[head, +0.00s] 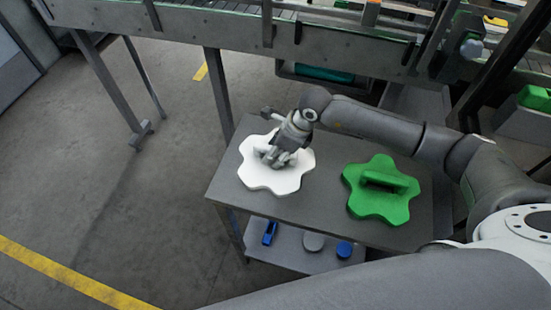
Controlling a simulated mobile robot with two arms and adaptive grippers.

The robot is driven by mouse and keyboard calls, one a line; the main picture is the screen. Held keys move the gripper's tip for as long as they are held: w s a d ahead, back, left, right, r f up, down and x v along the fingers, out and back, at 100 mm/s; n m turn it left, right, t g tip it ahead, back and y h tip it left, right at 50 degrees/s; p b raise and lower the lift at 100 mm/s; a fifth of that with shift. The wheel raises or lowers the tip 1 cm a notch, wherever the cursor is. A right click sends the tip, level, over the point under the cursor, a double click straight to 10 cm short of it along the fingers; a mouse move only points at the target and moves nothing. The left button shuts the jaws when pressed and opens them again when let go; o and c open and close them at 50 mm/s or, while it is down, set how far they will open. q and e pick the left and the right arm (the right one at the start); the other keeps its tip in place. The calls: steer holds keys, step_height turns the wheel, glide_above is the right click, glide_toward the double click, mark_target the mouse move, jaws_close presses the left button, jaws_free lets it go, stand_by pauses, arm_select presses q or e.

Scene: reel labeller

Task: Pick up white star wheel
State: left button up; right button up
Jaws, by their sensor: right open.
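The white star wheel (279,182) lies flat on the left part of a small grey table. My right gripper (270,157) is above the middle of the wheel, with its open fingers at the wheel's raised handle. The gripper hides much of the handle, and I cannot tell whether the fingers touch it. A green star wheel (381,204) with a bar handle lies on the right part of the same table. My left gripper is not in view.
The grey table (330,217) has a lower shelf with a blue item (270,232), a grey round item (313,241) and a blue round item (344,249). A conveyor (230,30) runs behind the table. Floor to the left is clear.

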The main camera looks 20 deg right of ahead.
steer(key=shift+f, duration=0.15)
jaws_close()
stand_by(0.6)
